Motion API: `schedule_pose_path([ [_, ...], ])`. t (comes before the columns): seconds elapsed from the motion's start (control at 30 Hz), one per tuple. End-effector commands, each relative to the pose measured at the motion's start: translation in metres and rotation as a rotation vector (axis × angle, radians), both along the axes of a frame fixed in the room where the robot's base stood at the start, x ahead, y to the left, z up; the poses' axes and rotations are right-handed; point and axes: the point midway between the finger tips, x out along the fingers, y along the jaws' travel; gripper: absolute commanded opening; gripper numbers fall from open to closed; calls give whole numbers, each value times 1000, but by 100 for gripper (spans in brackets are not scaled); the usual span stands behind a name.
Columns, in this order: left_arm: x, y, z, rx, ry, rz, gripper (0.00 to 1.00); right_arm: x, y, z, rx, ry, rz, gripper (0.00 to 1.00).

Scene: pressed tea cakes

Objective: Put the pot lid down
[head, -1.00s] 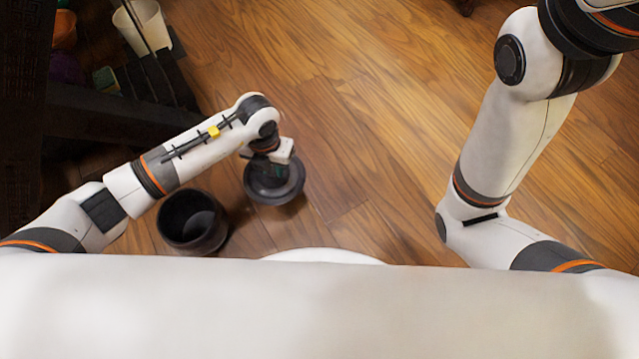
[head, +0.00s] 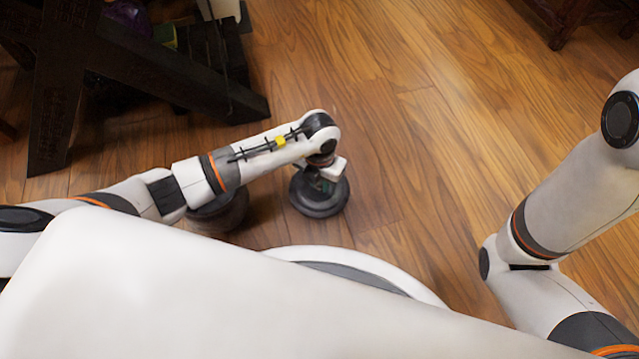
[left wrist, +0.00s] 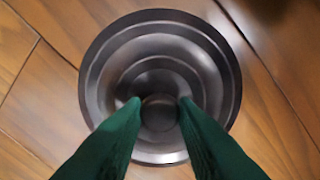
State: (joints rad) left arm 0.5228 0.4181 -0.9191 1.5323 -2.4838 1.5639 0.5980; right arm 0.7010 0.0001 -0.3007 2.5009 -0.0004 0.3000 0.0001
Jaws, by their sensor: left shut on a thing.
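The pot lid (head: 319,198) is a dark round lid with stepped rings, under my left gripper (head: 325,172) in the head view. In the left wrist view the lid (left wrist: 162,55) fills the middle, and the green fingers of my left gripper (left wrist: 158,112) are shut on its round knob. I cannot tell whether the lid touches the floor. The dark pot (head: 226,214) stands on the floor to the left of the lid, partly hidden behind my left arm. My right gripper is out of view.
Wooden floor (head: 420,130) lies clear around and beyond the lid. A dark wooden stand (head: 62,95) with crossed legs is at the upper left, with a pale container (head: 222,8) near it. Another dark wooden leg (head: 568,22) shows at the top right.

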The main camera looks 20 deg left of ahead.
Motion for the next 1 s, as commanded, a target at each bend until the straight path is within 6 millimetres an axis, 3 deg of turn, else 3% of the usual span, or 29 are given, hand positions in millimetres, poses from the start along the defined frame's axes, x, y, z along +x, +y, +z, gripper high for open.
schedule_pose_path([
  [0.37, 1, 0, -4, 0, -1, 0, 0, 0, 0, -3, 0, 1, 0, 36],
  [0.4, 1, 0, -4, 0, -1, 0, 31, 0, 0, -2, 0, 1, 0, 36],
  [0.5, 0, 0, -4, 0, -1, 0, 47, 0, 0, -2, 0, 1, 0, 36],
  [0.83, 1, 0, -2, 0, -1, 0, 48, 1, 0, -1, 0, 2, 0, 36],
  [1.0, 1, 0, 9, 0, -2, 0, 48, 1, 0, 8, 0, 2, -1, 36],
])
